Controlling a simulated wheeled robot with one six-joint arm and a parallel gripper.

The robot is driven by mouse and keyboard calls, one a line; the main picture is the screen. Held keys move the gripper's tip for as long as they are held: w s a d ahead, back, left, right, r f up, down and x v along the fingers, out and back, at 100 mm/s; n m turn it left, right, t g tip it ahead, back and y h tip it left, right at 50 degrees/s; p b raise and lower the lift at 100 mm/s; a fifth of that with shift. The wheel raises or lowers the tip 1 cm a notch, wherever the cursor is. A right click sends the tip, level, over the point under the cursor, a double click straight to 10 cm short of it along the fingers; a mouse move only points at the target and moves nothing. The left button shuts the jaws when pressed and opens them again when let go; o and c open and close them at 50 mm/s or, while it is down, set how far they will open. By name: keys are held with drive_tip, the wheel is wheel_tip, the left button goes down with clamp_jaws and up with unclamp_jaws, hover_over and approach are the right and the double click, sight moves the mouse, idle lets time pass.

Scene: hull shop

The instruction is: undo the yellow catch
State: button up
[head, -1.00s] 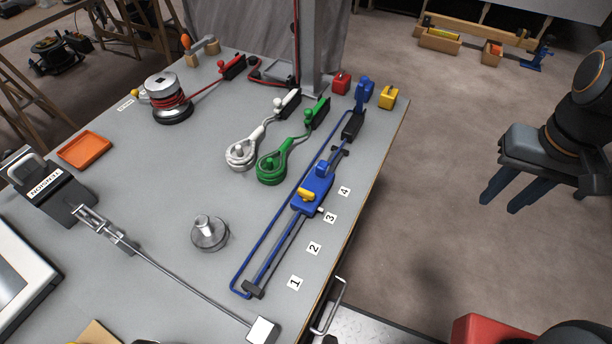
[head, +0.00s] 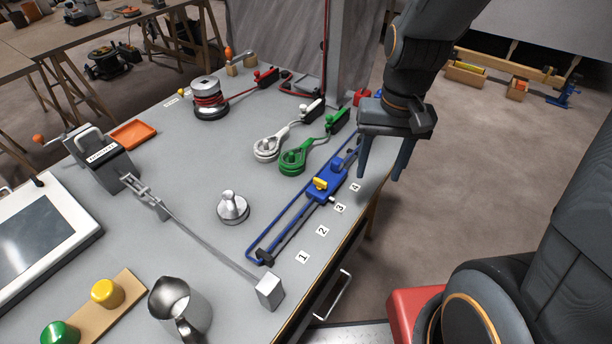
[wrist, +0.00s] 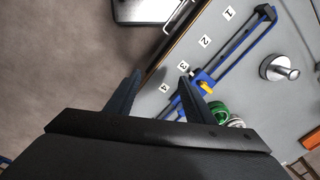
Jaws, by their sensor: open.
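The yellow catch (head: 320,184) sits on top of a blue slider block (head: 328,186), which rides on a blue rail frame (head: 276,226) along the bench's right edge. The slider is beside the labels 3 and 4. In the wrist view the yellow catch (wrist: 205,89) shows just beyond the right fingertip. My gripper (head: 387,176) is open and empty, fingers pointing down, at the bench's right edge near label 4. It is right of the slider and apart from the catch. My gripper hides the far end of the rail.
A red-wound winch (head: 209,100), a silver knob (head: 232,208) and a tension device (head: 100,153) are farther left. A grey post (head: 350,60) rises behind. Open floor lies right.

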sight(320, 180)
drive_tip(key=w+a+m+g+y+p, duration=0.2)
drive_tip(key=w+a+m+g, duration=0.1)
drive_tip(key=w+a+m, duration=0.45)
drive_tip(key=shift+n+g, duration=0.3)
drive_tip(key=shift+n, duration=0.45)
drive_tip(key=x, duration=0.2)
drive_tip(key=a+p+x, duration=0.1)
drive_tip(key=x, duration=0.2)
drive_tip(key=w+p+x, duration=0.1)
drive_tip(key=x, duration=0.2)
drive_tip(key=shift+a+f, duration=0.15)
drive_tip(key=shift+a, duration=0.3)
drive_tip(key=c, duration=1)
